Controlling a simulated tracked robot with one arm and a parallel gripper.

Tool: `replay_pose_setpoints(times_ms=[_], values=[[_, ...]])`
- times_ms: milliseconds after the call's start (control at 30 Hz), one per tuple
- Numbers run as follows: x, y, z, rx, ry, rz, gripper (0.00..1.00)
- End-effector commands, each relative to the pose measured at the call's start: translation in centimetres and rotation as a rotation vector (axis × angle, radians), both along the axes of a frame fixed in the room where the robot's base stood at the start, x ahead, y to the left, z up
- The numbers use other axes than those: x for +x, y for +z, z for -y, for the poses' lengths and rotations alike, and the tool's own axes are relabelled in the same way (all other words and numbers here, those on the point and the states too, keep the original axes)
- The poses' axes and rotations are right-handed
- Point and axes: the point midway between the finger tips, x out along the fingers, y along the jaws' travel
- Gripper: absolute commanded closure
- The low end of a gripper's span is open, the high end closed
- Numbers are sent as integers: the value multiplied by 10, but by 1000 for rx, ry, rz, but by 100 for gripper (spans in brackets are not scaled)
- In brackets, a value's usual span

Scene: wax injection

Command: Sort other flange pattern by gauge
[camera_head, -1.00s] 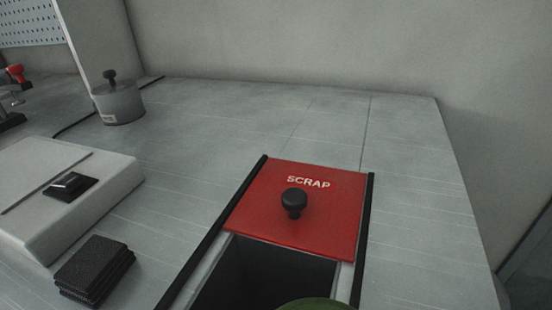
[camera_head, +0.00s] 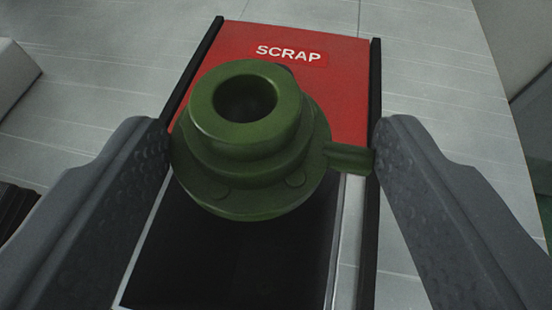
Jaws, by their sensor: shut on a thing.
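A green flange pattern (camera_head: 246,150) with a round hub, a bored hole and a short stub on its right side is in the middle of the view. My gripper (camera_head: 272,150) is shut on it, one finger at the flange's left edge and the other at the stub's end. The pattern is in front of a scrap box with a red lid (camera_head: 335,85) marked SCRAP. The lid is slid back, and the dark opening (camera_head: 235,262) shows below the pattern. The pattern hides the lid's knob and part of the opening. Its height above the box is hard to tell.
Black rails (camera_head: 373,240) run along both sides of the scrap box. The grey bench top (camera_head: 440,100) is clear to the right of the box. A pale block (camera_head: 14,75) and dark pads (camera_head: 15,215) are at the left edge.

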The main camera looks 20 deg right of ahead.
Motion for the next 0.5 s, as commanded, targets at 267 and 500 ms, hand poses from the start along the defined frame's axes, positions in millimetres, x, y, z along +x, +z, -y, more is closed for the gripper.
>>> replay_pose_setpoints(times_ms=[267,500], values=[[0,-29,0,-1,0,0,60],[0,-30,0,-1,0,0,60]])
